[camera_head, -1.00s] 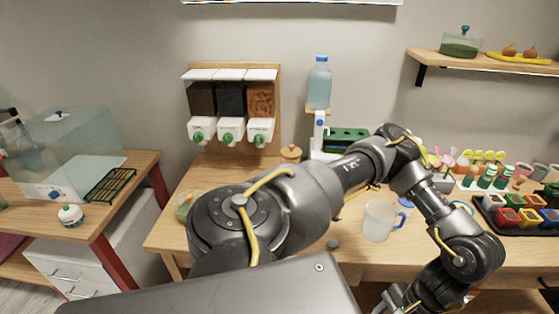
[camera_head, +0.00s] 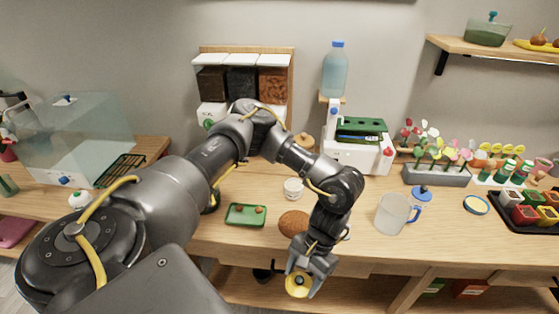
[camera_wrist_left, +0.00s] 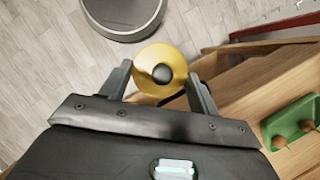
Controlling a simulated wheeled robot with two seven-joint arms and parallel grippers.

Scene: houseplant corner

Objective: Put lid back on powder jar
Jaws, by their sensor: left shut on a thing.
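My left gripper (camera_head: 303,284) is shut on a round yellow lid (camera_head: 297,286) with a dark knob. It holds the lid in front of the table's front edge, below the tabletop in the head view. In the left wrist view the lid (camera_wrist_left: 161,70) sits between the two fingers (camera_wrist_left: 160,92), knob facing the camera. A small white jar (camera_head: 293,188) stands on the table beyond the gripper, beside my forearm. It may be the powder jar; its opening is too small to read. My right gripper is not in view.
A brown round thing (camera_head: 294,223) and a green tray (camera_head: 246,214) lie near the white jar. A clear jug (camera_head: 392,213) stands right of my arm. Dispensers (camera_head: 243,85) and a white machine (camera_head: 358,152) stand behind.

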